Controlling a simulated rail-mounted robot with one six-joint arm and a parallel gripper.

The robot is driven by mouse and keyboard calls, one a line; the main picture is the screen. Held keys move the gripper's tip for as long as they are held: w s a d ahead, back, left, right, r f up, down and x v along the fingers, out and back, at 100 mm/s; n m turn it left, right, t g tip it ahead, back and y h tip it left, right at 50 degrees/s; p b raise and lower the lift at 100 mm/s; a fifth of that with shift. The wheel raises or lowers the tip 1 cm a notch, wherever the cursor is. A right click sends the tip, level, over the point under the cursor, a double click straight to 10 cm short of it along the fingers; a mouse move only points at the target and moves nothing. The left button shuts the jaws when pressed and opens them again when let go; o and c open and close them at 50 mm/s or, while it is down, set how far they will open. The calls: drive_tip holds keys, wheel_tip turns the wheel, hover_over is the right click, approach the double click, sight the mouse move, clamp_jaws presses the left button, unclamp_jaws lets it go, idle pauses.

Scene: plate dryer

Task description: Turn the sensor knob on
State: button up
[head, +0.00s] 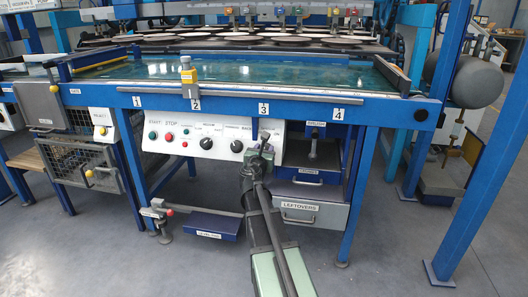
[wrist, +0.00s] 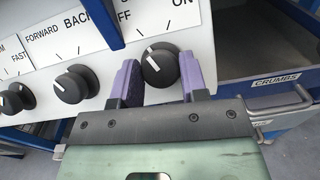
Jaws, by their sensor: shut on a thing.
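The sensor knob (wrist: 160,66) is black and round with a white pointer line, on the white control panel (wrist: 205,45). In the wrist view, "OFF" is printed above its left side and "ON" above its right. Its pointer line leans up and to the left, on the OFF side. My gripper (wrist: 158,72) has its two purple fingers on either side of the knob and is shut on it. In the head view, my gripper (head: 258,152) is at the panel's right end and hides the sensor knob.
The forward/back knob (wrist: 76,84) sits left of my gripper. A blue bar (wrist: 101,18) crosses the panel above. The crumbs drawer (wrist: 272,84) and its handle (wrist: 285,105) are close on the right. The leftovers drawer (head: 310,215) is lower. Red and green buttons (head: 168,137) are at the left.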

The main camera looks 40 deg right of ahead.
drive_tip(key=m+g+p, duration=0.1)
drive_tip(key=m+g, duration=0.1)
drive_tip(key=m, duration=0.2)
drive_tip(key=m+g+p, duration=0.1)
drive_tip(key=m+g, duration=0.1)
drive_tip(key=m, duration=0.3)
drive_tip(key=m+g+p, duration=0.2)
drive_tip(key=m+g, duration=0.1)
drive_tip(key=m, duration=0.2)
drive_tip(key=shift+w+a+r+h, duration=0.1)
drive_tip(key=shift+w+r+h, duration=0.15)
drive_tip(key=shift+h, duration=0.15)
drive_tip(key=shift+f, duration=0.1)
drive_tip(key=o, duration=0.9)
drive_tip(key=p+v, duration=0.2)
drive_tip(key=v, duration=0.8)
drive_tip(key=shift+a, duration=0.4)
drive_tip(key=shift+m, duration=0.3)
